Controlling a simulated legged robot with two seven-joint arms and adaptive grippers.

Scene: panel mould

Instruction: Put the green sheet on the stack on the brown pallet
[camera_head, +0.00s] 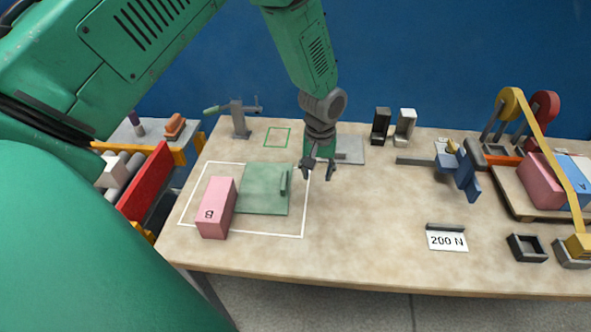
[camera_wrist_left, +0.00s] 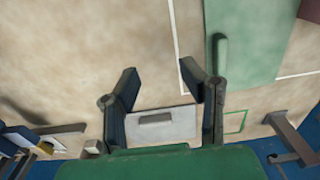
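The green sheet (camera_head: 258,190) lies flat on the table inside a white outline, with a raised green handle (camera_head: 283,183) near its right edge. In the left wrist view the sheet (camera_wrist_left: 260,45) and its handle (camera_wrist_left: 219,55) show at upper right. My left gripper (camera_head: 318,176) is open and empty, above the table just right of the sheet and apart from it. Its open fingers (camera_wrist_left: 162,90) also show in the wrist view. A brown pallet (camera_head: 514,203) at the right bears a pink block (camera_head: 541,183) and a blue block (camera_head: 572,180). My right gripper is out of view.
A pink block (camera_head: 217,207) marked B lies beside the sheet's left edge. A grey plate with a handle (camera_head: 351,150) lies behind my left gripper. A yellow band (camera_head: 547,150) crosses in front of the pallet. A "200 N" card (camera_head: 447,240) lies front right. The table's middle is clear.

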